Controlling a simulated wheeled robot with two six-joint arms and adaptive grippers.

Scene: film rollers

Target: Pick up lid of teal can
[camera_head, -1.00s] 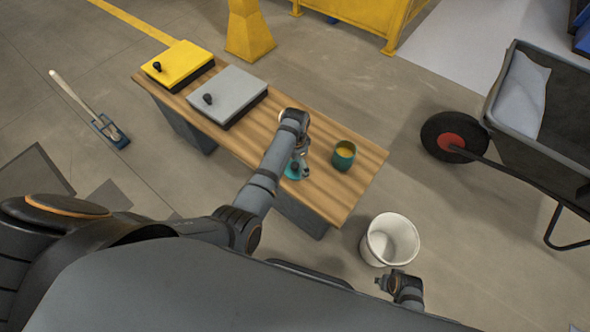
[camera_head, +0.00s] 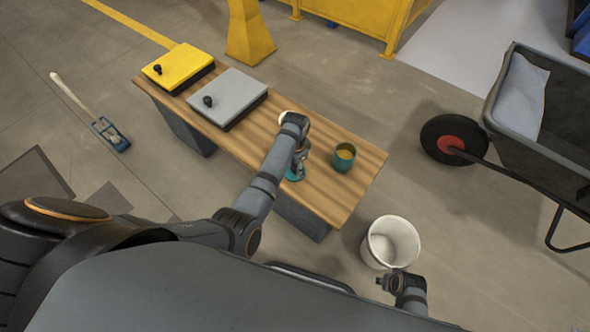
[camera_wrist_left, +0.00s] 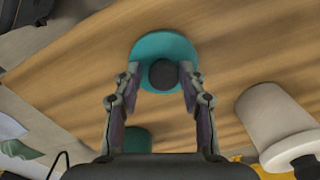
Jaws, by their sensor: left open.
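The teal lid (camera_head: 295,177) with a dark round knob lies flat on the wooden bench near its front edge, partly hidden by my left gripper (camera_head: 299,166). In the left wrist view the lid (camera_wrist_left: 160,45) shows as a teal disc, and my left gripper (camera_wrist_left: 162,80) is open with one finger on each side of the knob (camera_wrist_left: 163,74). The teal can (camera_head: 343,157) stands uncovered to the right, with yellow-orange inside. My right gripper (camera_head: 384,283) is near the white bucket, small and dark, its fingers unclear.
The bench (camera_head: 325,195) also holds a yellow box (camera_head: 178,66) and a grey box (camera_head: 228,95). A white cylinder (camera_wrist_left: 270,120) stands near the lid. A white bucket (camera_head: 391,242) and a wheelbarrow (camera_head: 545,110) are to the right.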

